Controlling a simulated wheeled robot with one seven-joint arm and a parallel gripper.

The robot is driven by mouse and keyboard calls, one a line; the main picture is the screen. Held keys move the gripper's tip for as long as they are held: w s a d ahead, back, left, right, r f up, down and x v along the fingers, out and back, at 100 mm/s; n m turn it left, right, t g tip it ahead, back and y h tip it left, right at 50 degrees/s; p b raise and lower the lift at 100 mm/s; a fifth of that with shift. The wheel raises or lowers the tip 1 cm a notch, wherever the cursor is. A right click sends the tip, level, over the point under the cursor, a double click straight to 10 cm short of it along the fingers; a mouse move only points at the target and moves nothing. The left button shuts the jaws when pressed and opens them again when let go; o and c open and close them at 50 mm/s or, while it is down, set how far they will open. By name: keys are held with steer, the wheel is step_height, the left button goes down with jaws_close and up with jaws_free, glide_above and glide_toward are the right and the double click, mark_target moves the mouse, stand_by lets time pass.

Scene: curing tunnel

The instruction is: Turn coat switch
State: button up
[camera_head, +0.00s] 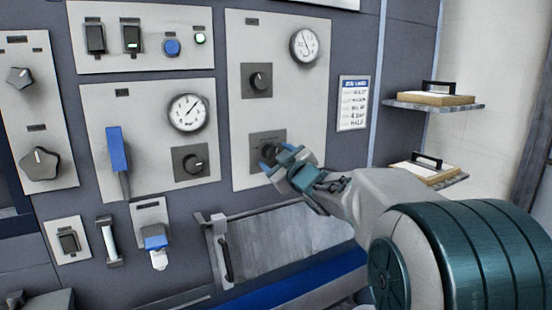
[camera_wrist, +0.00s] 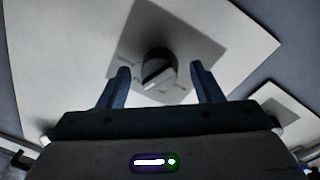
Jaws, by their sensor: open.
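A dark rotary knob (camera_wrist: 157,72) on a grey square plate shows between my fingers in the wrist view, with a pale pointer bar across its face. In the head view its grey plate (camera_head: 256,138) is at the bottom of the tall right panel, and the knob is partly hidden by my gripper (camera_head: 272,160). My gripper is open, with one blue finger on each side of the knob. The wrist view shows gaps between the knob and both fingers. I cannot read the labels, so I cannot tell which control is the coat switch.
Above it is another knob (camera_head: 260,80) and a round gauge (camera_head: 304,46). To the left are a gauge (camera_head: 188,113), a knob (camera_head: 190,162) and a blue lever (camera_head: 118,155). A drawer-like hatch with a handle (camera_head: 225,260) lies below. Shelves (camera_head: 440,105) stand right.

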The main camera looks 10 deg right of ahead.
steer(key=v, duration=1.3)
steer(key=shift+s, duration=0.3)
steer(key=shift+d, duration=0.1)
steer(key=s+d+f+m+g+h+p, duration=0.3)
steer(key=s+f+m+g+h+p, duration=0.25)
steer(key=s+m+h+p, duration=0.2)
steer(key=s+a+f+m+g+y+p, duration=0.1)
steer(key=s+a+f+g+p, duration=0.1)
steer(key=s+g, duration=0.3)
steer(key=s+a+f+m+g+y+p, duration=0.1)
steer(key=s+a+f+g, duration=0.3)
steer(key=s, duration=0.6)
steer(key=shift+s+a+g+y+p, duration=0.25)
steer(key=shift+a+g+y+p, duration=0.15)
steer(key=shift+p, duration=0.4)
